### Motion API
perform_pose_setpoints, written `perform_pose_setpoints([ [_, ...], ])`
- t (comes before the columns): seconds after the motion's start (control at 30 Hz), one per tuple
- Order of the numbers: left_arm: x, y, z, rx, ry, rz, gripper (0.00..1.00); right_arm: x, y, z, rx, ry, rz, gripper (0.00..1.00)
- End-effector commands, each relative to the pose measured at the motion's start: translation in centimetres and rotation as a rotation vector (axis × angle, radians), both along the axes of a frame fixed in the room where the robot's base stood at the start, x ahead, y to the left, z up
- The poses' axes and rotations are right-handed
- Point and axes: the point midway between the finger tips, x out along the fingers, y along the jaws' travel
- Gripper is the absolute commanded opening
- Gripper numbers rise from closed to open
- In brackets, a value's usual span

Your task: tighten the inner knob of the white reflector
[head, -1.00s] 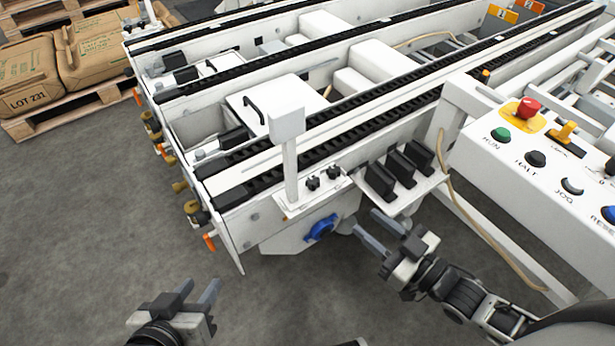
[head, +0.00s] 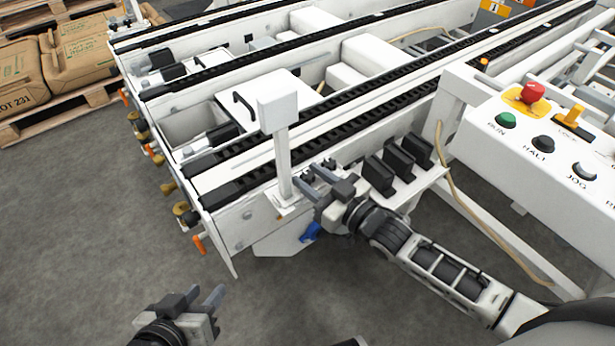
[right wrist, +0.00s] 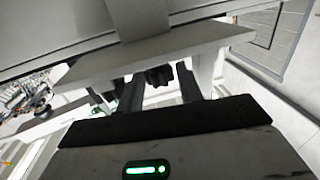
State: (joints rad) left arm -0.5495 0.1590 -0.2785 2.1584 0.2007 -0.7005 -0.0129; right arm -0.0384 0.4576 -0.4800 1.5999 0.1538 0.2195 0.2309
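The white reflector (head: 278,112) is a pale box on an upright post, standing on a small bracket plate at the conveyor's near end. My right gripper (head: 309,172) is just right of the post, over the bracket, covering most of the small black knobs there. In the right wrist view, a dark knob (right wrist: 159,76) shows between the spread fingers of my right gripper (right wrist: 160,88), below the pale plate edge. The fingers look apart, and contact with the knob cannot be told. My left gripper (head: 205,294) is open and empty over the floor at lower left.
Several black blocks (head: 392,165) stand on a shelf just right of my right gripper. A blue knob (head: 311,231) is below the bracket. The control panel (head: 560,150) with buttons is at right.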

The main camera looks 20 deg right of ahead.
Motion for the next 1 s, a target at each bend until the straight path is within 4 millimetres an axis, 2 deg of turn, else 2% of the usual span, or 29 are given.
perform_pose_setpoints([
  [0.17, 0.2, -0.1, 0.4, -0.005, -0.021, 0.0, 0.36, 1.1, 0.6, 0.0, 0.0, 0.0, 0.001, 0.36],
  [0.43, 0.1, -0.1, 0.5, -0.007, -0.025, -0.001, 0.36, 1.2, 0.7, 0.0, 0.0, 0.001, 0.001, 0.36],
  [0.47, 0.0, -0.1, 0.5, -0.007, -0.024, -0.001, 0.36, 1.2, 0.7, 0.0, 0.0, 0.001, 0.001, 0.33],
  [0.57, 0.0, -0.1, 0.5, -0.007, -0.024, -0.002, 0.36, 1.1, 0.7, 0.0, 0.0, 0.0, 0.001, 0.05],
  [0.77, 0.0, -0.1, 0.8, -0.006, -0.024, -0.002, 0.36, 1.1, 0.8, 0.2, 0.006, 0.0, -0.016, 0.05],
  [1.0, -0.3, 0.2, 1.9, 0.003, -0.025, 0.006, 0.36, 1.2, 0.8, 0.3, 0.008, -0.002, -0.121, 0.05],
])
